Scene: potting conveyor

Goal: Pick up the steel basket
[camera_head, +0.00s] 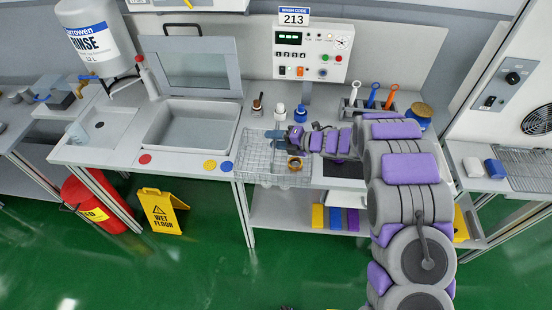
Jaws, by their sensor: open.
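The steel basket (257,167) is a wire mesh basket on the grey counter, right of the sink and near the front edge. My gripper (276,138) is at the end of my grey and purple arm, which reaches in from the right. Its open, blue-grey fingers are over the basket's back right part in the picture. Whether they touch the wire rim cannot be told from this view. A brass-coloured ring-shaped item (295,164) shows at the basket's right side; I cannot tell whether it is inside. My wrist hides part of the basket's right rear side.
A sink with a raised lid (192,123) is left of the basket. Small bottles (280,112) and a control panel (312,53) stand behind it. A rack with coloured-handled tools (372,97) is further right. A yellow wet floor sign (161,211) stands on the green floor.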

